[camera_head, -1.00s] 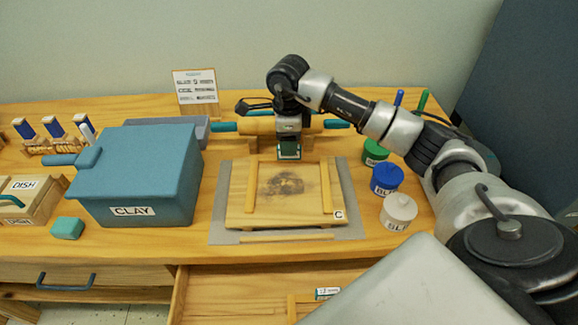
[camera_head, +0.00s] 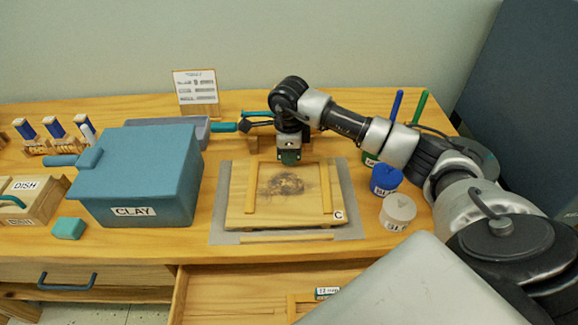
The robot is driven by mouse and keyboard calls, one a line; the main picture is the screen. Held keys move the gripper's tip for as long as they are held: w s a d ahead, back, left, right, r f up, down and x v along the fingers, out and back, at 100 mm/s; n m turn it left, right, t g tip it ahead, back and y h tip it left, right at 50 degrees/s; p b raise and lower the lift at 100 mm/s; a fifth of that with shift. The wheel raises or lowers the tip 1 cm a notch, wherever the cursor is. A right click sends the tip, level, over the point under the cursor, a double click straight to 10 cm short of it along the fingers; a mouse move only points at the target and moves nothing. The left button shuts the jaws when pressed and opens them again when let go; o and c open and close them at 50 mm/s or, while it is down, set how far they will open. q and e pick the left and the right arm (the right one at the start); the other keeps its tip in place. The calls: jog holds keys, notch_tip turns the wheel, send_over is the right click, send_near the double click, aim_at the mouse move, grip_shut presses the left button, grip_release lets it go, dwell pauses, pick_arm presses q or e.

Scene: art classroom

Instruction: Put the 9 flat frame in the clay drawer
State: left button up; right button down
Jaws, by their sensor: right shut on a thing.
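My right gripper (camera_head: 289,157) points down behind the board marked C and is shut. A dark green face shows at its tips; I cannot tell whether this is a held piece or the gripper itself. No "9" can be read anywhere, so I cannot single out the 9 flat frame. An open wooden drawer (camera_head: 180,297) shows at the bottom. Inside it lie light wooden strips (camera_head: 291,308) and a small label (camera_head: 327,293) too small to read. My own body hides its right part. I see no CLAY label on this drawer. My left gripper is not in view.
A blue bin marked CLAY (camera_head: 150,185) stands left of the board marked C (camera_head: 285,210), which lies on a grey mat (camera_head: 220,237). Jars (camera_head: 397,212) stand right of it. A teal handle (camera_head: 223,127) is left of my wrist. A closed drawer (camera_head: 110,272) is lower left.

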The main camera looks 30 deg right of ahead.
jog(key=shift+r, duration=0.5)
jog(key=r, duration=0.2)
jog(key=s+r, duration=0.1)
jog(key=shift+d+r, duration=0.35)
jog(key=s+d+r+b, duration=0.2)
jog(key=s+d+r, duration=0.35)
jog(key=s, duration=0.35)
jog(key=s+a+n+p, duration=0.2)
jog(key=a+n+p, duration=0.1)
jog(key=a+n, duration=0.6)
jog(key=s+a+f+n+p, duration=0.1)
jog(key=s+a+n+p, duration=0.2)
jog(key=a+n, duration=0.7)
jog(key=n+p, duration=0.1)
jog(key=n, duration=0.5)
jog(key=shift+a+f, duration=0.25)
jog(key=shift+a, duration=0.05)
jog(key=shift+w, duration=0.1)
